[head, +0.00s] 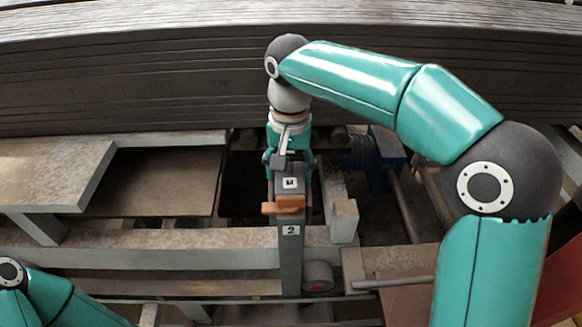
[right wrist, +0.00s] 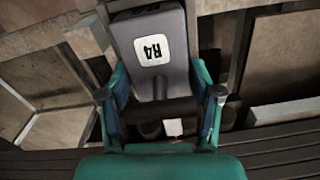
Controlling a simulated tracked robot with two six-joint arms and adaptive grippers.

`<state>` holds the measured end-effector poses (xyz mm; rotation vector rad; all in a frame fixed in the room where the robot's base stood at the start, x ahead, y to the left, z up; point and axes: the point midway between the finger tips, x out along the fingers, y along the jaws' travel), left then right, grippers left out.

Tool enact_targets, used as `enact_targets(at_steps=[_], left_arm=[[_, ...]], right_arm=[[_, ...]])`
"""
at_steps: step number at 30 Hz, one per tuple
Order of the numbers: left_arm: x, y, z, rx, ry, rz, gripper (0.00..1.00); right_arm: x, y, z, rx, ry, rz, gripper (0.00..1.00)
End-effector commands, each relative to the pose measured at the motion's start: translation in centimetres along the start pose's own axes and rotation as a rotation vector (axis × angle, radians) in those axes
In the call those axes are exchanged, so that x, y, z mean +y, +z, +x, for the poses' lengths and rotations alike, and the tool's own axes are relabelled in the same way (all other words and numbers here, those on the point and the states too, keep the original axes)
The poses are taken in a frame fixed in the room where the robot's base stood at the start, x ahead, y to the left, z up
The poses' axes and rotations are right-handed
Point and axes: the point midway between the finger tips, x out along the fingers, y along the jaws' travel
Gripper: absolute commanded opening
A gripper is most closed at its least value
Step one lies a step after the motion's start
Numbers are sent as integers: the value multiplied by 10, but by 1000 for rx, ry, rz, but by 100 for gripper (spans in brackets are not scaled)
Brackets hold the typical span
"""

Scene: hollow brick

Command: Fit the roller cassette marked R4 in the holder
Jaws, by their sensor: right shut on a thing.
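The roller cassette marked R4 (right wrist: 160,72) is a grey block with a white label, between the fingers of my right gripper (right wrist: 158,95) in the right wrist view. In the head view my right gripper (head: 289,162) points down over the top of a grey upright; the cassette (head: 289,193) appears there with a small white tag I cannot read. Just below it are an orange latch (head: 284,206) and the grey holder post (head: 290,262) with a plate marked 2. Whether the cassette is seated cannot be told. My left gripper is out of view.
A dark opening (head: 236,185) lies left of the gripper. A blue machine part (head: 383,160) stands to its right. A long beam (head: 150,240) crosses in front, and a stack of dark boards (head: 140,80) runs along the back.

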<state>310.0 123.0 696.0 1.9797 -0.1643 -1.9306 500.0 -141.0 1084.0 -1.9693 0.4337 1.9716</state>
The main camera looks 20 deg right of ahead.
Motion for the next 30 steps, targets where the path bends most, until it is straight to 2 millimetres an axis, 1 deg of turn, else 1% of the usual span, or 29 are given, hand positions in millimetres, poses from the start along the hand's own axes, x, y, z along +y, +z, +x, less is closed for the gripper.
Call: enact_targets(at_steps=[6,7,11,12,23,26,30], left_arm=[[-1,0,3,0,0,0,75],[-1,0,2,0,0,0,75],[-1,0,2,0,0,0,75],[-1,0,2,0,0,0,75],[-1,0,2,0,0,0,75],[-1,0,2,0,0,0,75],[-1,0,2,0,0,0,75]], right_arm=[[0,0,4,0,-1,0,0],[0,0,4,0,-1,0,68],[0,0,4,-1,0,0,90],[0,0,4,-1,0,0,93],[0,0,2,-1,1,-1,93],[-1,0,-4,1,0,-1,93],[-1,0,-24,2,-2,1,93]])
